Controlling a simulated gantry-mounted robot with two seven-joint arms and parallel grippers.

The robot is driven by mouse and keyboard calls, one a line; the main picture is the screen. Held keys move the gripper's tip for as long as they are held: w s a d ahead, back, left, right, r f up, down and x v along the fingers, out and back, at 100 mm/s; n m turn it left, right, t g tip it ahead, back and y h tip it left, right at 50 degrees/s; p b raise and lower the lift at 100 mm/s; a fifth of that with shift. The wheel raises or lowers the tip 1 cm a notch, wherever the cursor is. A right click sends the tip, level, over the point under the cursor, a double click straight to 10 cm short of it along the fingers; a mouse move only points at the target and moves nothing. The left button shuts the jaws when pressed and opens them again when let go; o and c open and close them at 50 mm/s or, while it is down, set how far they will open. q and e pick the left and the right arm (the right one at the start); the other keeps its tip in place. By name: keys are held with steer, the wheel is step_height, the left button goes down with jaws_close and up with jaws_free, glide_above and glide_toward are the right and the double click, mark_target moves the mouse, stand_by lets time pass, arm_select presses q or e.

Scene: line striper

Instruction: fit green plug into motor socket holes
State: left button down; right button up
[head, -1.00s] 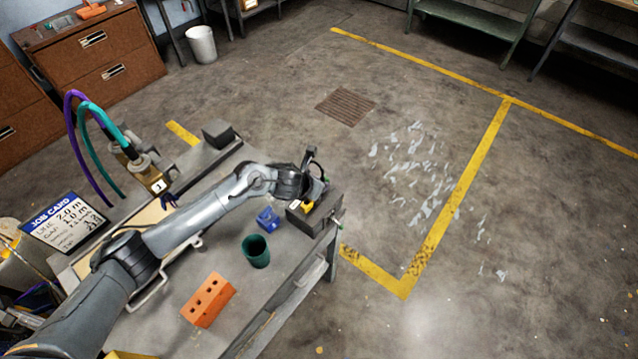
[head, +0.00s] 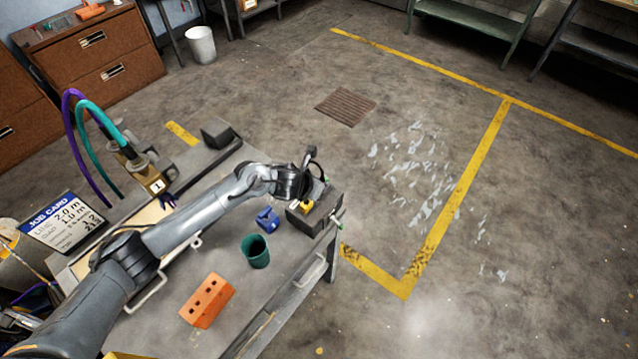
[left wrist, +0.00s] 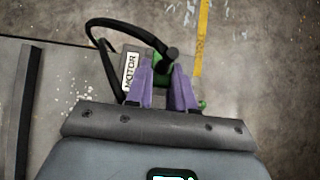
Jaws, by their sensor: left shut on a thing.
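My left gripper (left wrist: 166,80) has purple fingers and is shut on the green plug (left wrist: 161,72). Much of the plug is hidden between the fingers, and a black cable loops off to the left in the left wrist view. A white MOTOR label (left wrist: 130,72) lies just left of the fingers. In the head view my left gripper (head: 308,192) is over a dark block (head: 322,214) at the table's far right corner. The socket holes are hidden, so I cannot tell whether the plug touches or enters them. My right gripper is not in view.
On the table (head: 215,262) near the arm are a blue object (head: 267,219), a dark green cup (head: 255,251) and an orange brick with holes (head: 206,300). A job card (head: 62,222) stands at the left. Open floor lies beyond the table's right edge.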

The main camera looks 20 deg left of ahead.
arm_select(q)
steer(key=shift+s+f, duration=0.15)
steer(key=shift+f, duration=0.15)
steer(key=shift+r, duration=0.3)
steer(key=shift+r, duration=0.1)
stand_by(0.3)
steer(key=c, duration=0.6)
jaws_free()
steer(key=shift+r, duration=0.1)
steer(key=shift+r, duration=0.1)
steer(key=shift+s+a+r+p, duration=0.1)
steer(key=shift+s+r+p, duration=0.3)
steer(key=shift+p, duration=0.35)
steer(key=shift+p+v, duration=2.15)
steer(key=shift+v, duration=0.55)
steer(key=shift+s+r, duration=0.1)
